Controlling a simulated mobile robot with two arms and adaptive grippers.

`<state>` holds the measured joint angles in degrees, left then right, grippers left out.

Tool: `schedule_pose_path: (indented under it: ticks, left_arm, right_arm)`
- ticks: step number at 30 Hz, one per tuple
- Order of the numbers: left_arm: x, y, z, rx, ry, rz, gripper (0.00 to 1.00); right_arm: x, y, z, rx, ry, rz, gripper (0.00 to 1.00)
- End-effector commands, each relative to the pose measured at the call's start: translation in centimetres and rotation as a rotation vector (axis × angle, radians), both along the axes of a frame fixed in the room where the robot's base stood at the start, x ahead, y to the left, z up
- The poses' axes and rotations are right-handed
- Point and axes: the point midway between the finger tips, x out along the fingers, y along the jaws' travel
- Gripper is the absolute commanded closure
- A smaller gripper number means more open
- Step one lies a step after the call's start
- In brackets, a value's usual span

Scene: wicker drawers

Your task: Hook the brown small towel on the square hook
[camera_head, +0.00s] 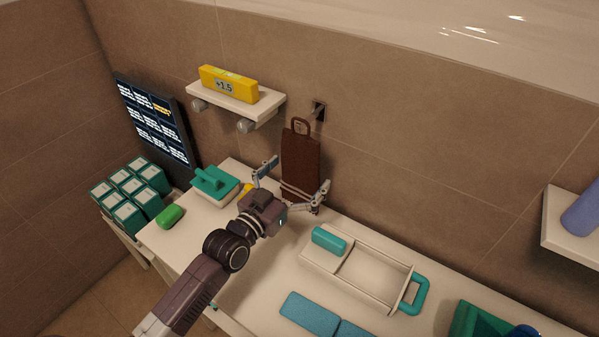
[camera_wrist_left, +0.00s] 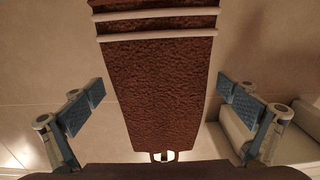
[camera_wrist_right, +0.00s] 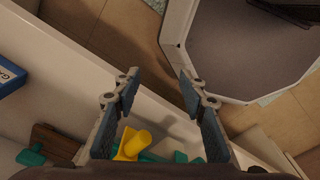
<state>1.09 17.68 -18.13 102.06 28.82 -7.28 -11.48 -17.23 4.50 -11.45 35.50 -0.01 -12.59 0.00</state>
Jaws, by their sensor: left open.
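The brown small towel (camera_head: 301,160) hangs upright against the tiled wall, with a loop at its top and light stripes near its lower end. The square hook (camera_head: 318,111) is a dark plate on the wall, and the towel's loop is close to it. I cannot tell whether the loop is around the hook. My left gripper (camera_head: 292,180) is open, its fingers apart on either side of the towel. In the left wrist view the towel (camera_wrist_left: 157,90) runs between the open fingers without touching them. My right gripper (camera_wrist_right: 157,92) is open and empty, seen only in its own wrist view.
A shelf (camera_head: 240,106) with a yellow box (camera_head: 228,84) is left of the hook. The counter below holds a teal-handled block (camera_head: 214,183), a green sponge (camera_head: 170,216) and a tray with teal handle (camera_head: 375,272). A yellow object (camera_wrist_right: 131,144) lies below my right gripper.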

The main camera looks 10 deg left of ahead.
Motion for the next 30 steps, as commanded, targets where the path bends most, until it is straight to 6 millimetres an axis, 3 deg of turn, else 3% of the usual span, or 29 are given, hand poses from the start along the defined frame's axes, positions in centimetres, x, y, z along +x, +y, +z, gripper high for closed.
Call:
schedule_pose_path:
  ticks: [7,21,30]
  left_arm:
    - [-1.6,0.6,-0.2,0.001,0.002,0.000,0.00]
    - [-9.5,3.9,-0.2,0.002,0.002,0.000,0.00]
    - [-11.1,4.6,0.0,0.000,0.000,0.000,0.00]
  right_arm:
    - [0.2,-0.1,0.0,-0.001,-0.002,0.001,0.61]
    - [0.1,-0.1,0.0,-0.001,-0.001,0.001,0.61]
    - [0.1,-0.1,0.0,-0.001,-0.001,0.001,0.61]
